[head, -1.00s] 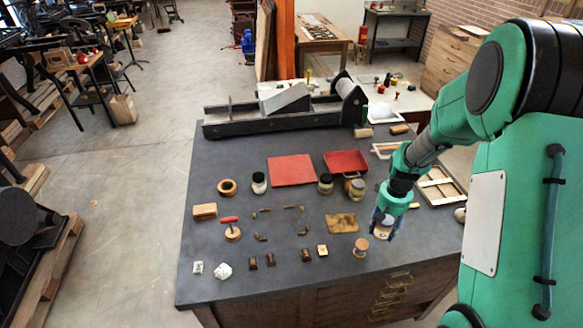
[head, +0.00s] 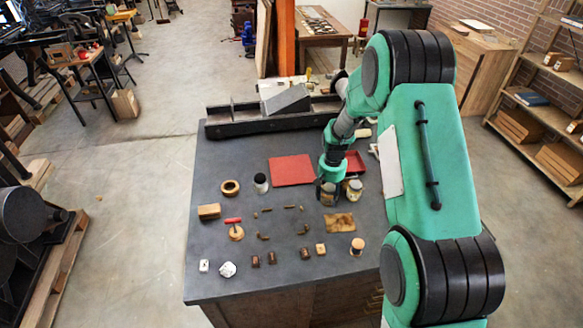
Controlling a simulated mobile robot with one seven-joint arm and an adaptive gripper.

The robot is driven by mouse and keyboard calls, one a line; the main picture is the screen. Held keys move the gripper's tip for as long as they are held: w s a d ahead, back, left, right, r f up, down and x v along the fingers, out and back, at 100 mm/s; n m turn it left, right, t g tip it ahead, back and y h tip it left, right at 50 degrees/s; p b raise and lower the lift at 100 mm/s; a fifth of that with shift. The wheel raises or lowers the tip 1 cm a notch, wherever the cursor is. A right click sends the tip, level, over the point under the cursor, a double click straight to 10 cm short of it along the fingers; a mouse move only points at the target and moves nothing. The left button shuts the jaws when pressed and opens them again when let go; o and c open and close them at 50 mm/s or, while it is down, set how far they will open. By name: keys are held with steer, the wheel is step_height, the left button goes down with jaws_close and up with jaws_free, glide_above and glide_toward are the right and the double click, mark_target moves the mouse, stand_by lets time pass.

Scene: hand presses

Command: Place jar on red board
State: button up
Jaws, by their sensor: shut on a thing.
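The red board (head: 291,170) lies flat on the dark table, left of my gripper. My gripper (head: 328,192) points down, to the right of and nearer than the board. It is shut on a jar (head: 328,199), which the fingers partly cover; I cannot tell how high it is held. Another jar (head: 354,190), pale with a light lid, stands just right of the gripper. A dark jar with a pale top (head: 261,184) stands left of the board. The dark-lidded jar seen earlier right of the board is hidden behind my gripper.
A long black press bed (head: 245,120) spans the table's back. The board's top looks clear.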

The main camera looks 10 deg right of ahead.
steer(key=w+a+f+p, duration=0.1)
steer(key=w+a+p, duration=0.2)
steer(key=w+a, duration=0.3)
steer(key=a, duration=0.3)
steer(key=shift+a+f, duration=0.2)
steer(key=shift+f, duration=0.05)
steer(key=shift+w, duration=0.2)
steer(key=p, duration=0.3)
glide_above(294, 178)
steer(key=shift+f, duration=0.75)
steer(key=shift+f, duration=1.75)
steer(key=shift+f, duration=0.1)
